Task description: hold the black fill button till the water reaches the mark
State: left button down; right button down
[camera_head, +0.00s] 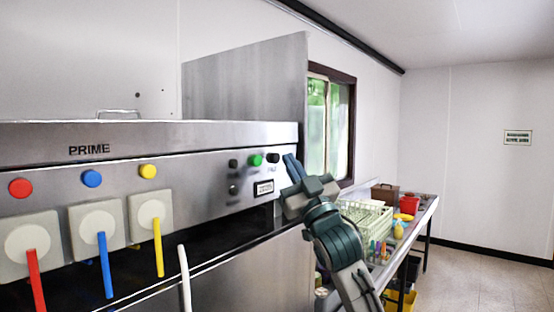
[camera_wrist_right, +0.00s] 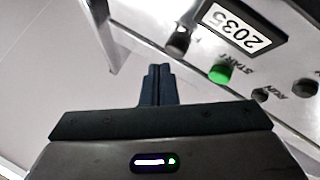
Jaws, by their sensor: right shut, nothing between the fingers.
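The black button (camera_head: 272,158) is on the steel front panel, just right of the green button (camera_head: 256,160). In the right wrist view the black button (camera_wrist_right: 178,44) shows beyond the fingertips, and its label is mostly hidden. My right gripper (camera_head: 289,158) is shut and empty, close to the right of the black button. In the right wrist view its dark fingers (camera_wrist_right: 158,70) are together and stop short of the button in the picture; I cannot tell the gap in depth. No water or level mark shows. My left gripper is not in view.
The panel has a display (camera_head: 264,187) below the green button, reading 2035 in the right wrist view. Red, blue and yellow levers (camera_head: 158,246) line the machine at left. A table with a crate (camera_head: 366,222) and a red container (camera_head: 409,205) stands behind my right arm.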

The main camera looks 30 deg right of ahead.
jog(key=shift+w, duration=0.1)
dwell(0.4)
jog(key=shift+w+a+p, duration=0.2)
jog(key=shift+w+p, duration=0.15)
jog(key=shift+w+a+p, duration=0.15)
jog(key=shift+w+p, duration=0.25)
dwell(0.7)
jog(key=shift+s, duration=0.1)
dwell(2.9)
jog(key=shift+s+d+b, duration=0.35)
jog(key=shift+s+b, duration=0.3)
jog(key=shift+s, duration=0.05)
